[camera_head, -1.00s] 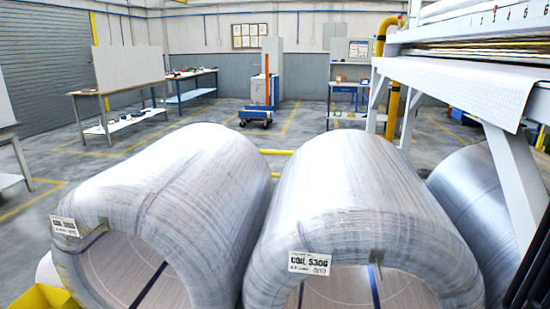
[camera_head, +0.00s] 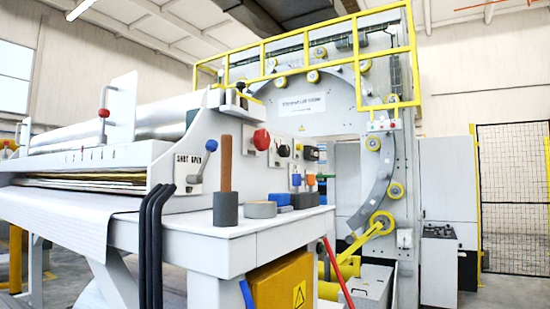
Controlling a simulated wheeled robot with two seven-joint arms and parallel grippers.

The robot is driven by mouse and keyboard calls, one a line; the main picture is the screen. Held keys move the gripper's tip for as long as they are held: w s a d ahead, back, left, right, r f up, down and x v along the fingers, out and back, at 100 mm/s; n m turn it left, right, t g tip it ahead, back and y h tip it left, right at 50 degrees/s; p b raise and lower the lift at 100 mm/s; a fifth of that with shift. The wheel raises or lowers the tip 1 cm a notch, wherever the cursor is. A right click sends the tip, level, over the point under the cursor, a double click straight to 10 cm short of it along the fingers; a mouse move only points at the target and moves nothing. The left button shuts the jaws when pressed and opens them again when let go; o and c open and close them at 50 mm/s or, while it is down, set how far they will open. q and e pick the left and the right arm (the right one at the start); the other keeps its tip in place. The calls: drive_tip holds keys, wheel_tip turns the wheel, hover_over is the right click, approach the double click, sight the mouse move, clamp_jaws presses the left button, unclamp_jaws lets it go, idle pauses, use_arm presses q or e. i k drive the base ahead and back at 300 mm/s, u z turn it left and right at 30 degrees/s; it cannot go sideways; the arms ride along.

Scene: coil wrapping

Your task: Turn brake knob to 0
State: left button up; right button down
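Several knobs and levers sit on the white machine's side panel. A red knob (camera_head: 261,139) is on the panel's upper part, with a black knob (camera_head: 284,150) to its right. Neither of my grippers is in view.
A white worktop (camera_head: 230,235) juts toward me, holding a brown-handled tool (camera_head: 225,185), tape rolls (camera_head: 259,209) and a blue item. Black hoses (camera_head: 155,240) hang at its front. A ring-shaped wrapping machine (camera_head: 380,190) with yellow rails stands behind; a mesh fence (camera_head: 513,200) is at right.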

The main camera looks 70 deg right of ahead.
sight(284, 150)
drive_tip(key=u, duration=1.1)
drive_tip(key=k, duration=1.8)
drive_tip(key=z, duration=1.5)
